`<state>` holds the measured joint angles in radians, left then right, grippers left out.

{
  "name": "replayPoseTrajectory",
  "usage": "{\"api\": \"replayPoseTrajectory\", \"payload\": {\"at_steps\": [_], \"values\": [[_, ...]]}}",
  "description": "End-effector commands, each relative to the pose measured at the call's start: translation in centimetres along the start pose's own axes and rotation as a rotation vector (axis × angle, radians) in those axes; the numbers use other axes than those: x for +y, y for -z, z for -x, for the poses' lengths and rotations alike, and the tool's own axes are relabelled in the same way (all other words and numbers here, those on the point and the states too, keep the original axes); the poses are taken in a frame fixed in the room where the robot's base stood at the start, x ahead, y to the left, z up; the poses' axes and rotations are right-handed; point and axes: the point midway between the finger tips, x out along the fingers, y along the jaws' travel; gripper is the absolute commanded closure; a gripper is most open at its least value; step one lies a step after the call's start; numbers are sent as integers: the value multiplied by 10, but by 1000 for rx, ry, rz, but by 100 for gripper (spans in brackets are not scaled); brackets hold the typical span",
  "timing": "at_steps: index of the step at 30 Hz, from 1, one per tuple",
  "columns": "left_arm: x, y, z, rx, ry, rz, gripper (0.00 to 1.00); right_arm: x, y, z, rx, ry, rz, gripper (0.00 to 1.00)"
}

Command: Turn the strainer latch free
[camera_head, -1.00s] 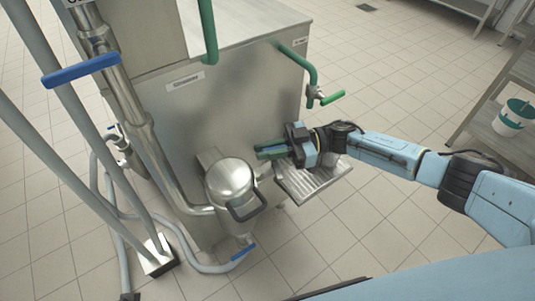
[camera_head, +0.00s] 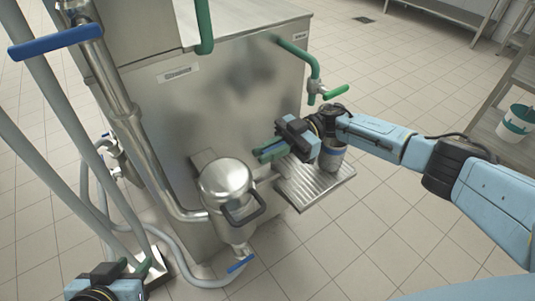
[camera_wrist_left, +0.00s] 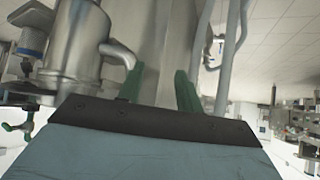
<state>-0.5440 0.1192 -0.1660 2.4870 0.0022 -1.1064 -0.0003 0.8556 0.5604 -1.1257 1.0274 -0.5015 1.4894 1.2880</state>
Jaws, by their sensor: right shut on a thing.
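The strainer (camera_head: 226,181) is a steel canister with a domed lid and a dark handle (camera_head: 245,210), low on the front of the steel machine. My right gripper (camera_head: 267,152) reaches in from the right. Its green fingers are shut just right of the strainer lid, on a thing too small and covered to make out. I cannot pick out the latch for certain. My left gripper (camera_head: 143,268) is at the lower left, apart from the strainer. In the left wrist view its fingers (camera_wrist_left: 158,85) are spread and empty; a steel canister (camera_wrist_left: 75,45) shows upside down beyond them.
A drip tray (camera_head: 318,184) is under my right arm, with a grey cup (camera_head: 332,158) above it. A green-handled tap (camera_head: 335,91) is higher up. A blue lever (camera_head: 55,40), pipes and hoses (camera_head: 60,110) crowd the left. A blue valve handle (camera_head: 240,263) is below the strainer.

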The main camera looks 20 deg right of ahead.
Motion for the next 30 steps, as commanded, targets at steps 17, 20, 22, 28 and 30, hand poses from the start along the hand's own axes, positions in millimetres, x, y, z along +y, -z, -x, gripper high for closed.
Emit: {"api": "replayPoseTrajectory", "payload": {"at_steps": [17, 20, 22, 28, 30], "values": [[6, 34, -2, 189, -16, -3, 65, -1, 1, -2, 3, 46, 1, 100], [6, 34, -2, 189, -16, -3, 65, -1, 1, -2, 3, 47, 1, 100], [6, 34, -2, 188, -16, -3, 65, -1, 1, -2, 3, 47, 1, 100], [6, 34, -2, 188, -15, -4, 65, -1, 0, -2, 3, 45, 1, 66], [6, 34, -2, 187, -15, -4, 65, -1, 0, -1, 2, 44, 1, 65]]}}
